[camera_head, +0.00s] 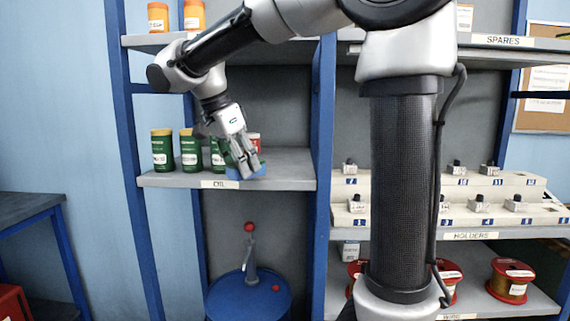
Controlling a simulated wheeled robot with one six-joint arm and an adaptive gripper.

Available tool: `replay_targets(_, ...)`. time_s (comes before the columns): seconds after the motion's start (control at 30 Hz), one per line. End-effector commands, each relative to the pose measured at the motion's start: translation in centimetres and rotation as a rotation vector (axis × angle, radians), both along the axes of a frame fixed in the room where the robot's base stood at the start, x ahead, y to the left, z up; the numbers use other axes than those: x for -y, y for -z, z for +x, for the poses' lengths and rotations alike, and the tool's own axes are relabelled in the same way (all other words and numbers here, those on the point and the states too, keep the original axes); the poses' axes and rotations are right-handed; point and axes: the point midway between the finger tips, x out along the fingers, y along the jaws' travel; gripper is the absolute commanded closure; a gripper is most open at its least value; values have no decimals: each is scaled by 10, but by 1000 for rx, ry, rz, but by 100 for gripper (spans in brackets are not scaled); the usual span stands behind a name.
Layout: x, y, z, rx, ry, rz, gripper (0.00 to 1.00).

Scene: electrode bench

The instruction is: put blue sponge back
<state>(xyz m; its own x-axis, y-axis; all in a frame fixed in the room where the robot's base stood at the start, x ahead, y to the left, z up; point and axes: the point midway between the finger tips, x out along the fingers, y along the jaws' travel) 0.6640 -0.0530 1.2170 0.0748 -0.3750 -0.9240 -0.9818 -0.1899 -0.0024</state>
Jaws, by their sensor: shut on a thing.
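My gripper (243,160) points down at the front edge of the shelf labelled OIL. It is shut on the blue sponge (247,174), whose lower part shows below the fingers. The sponge's upper part is hidden by the fingers. It appears at the level of the shelf board (292,172), but I cannot tell whether it touches the board.
Several green cans (162,150) stand left of my gripper, one partly behind it. A red-and-white item (254,140) is just behind the gripper. The shelf is clear to the right up to a blue upright (323,120). A blue drum (235,298) stands below.

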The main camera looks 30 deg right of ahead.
Motion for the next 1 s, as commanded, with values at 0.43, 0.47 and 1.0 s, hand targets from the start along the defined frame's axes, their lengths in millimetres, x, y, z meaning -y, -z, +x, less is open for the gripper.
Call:
replay_targets(0.43, 97, 0, 20, 1, 1, -1, 95)
replay_targets(0.47, 99, 0, 20, 0, 0, -1, 95)
replay_targets(1.0, 139, 15, 28, 0, -1, -1, 95)
